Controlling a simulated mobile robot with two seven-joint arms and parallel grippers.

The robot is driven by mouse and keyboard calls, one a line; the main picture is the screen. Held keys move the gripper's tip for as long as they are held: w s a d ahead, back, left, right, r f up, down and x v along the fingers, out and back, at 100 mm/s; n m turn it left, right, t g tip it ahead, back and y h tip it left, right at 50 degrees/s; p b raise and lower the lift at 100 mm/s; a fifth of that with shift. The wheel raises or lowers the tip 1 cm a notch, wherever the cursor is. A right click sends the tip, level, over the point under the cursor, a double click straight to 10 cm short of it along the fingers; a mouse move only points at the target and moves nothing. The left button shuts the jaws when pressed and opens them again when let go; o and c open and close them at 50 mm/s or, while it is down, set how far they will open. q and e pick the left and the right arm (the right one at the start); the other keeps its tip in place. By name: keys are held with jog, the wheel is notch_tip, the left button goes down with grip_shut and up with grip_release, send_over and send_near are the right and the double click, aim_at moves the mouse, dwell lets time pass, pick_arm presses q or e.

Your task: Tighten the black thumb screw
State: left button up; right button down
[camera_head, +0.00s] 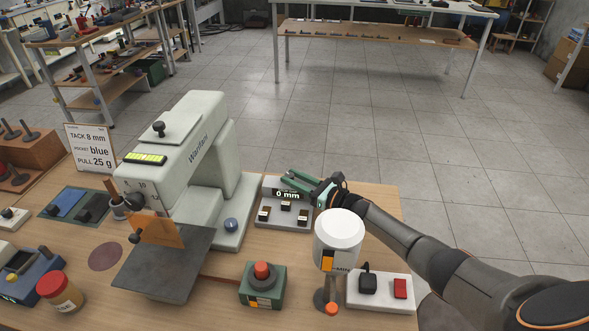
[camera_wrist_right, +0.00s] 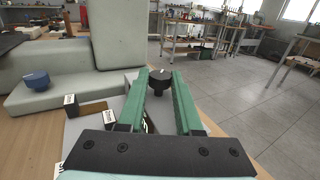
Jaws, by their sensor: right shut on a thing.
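The black thumb screw (camera_wrist_right: 160,80) shows in the right wrist view as a round knob with a pale mark, on a short stem between the green fingertips. My right gripper (camera_head: 290,182) reaches in from the right, above the grey block with a "0 mm" display (camera_head: 288,195), right of the pale green machine. In the right wrist view its two fingers (camera_wrist_right: 160,84) are shut on the black knob. In the head view the fingers mostly hide this knob. My left gripper is not in view.
The pale green machine (camera_head: 195,140) has another black knob (camera_head: 158,127) on top. A green box with a red button (camera_head: 262,280) and a white switch box (camera_head: 380,291) sit at the front.

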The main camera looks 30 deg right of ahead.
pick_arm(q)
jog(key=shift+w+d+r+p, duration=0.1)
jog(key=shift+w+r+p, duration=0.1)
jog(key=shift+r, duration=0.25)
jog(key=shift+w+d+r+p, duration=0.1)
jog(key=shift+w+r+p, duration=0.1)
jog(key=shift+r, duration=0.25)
pick_arm(e)
jog(key=shift+s+a+m+t+h, duration=0.1)
jog(key=shift+m+t+h, duration=0.4)
jog(key=shift+m+h, duration=0.6)
jog(key=shift+h, duration=0.3)
jog(key=c, duration=0.6)
grip_release()
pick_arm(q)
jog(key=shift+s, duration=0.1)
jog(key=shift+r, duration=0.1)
pick_arm(e)
jog(key=v, duration=1.2)
jog(key=shift+s, duration=0.2)
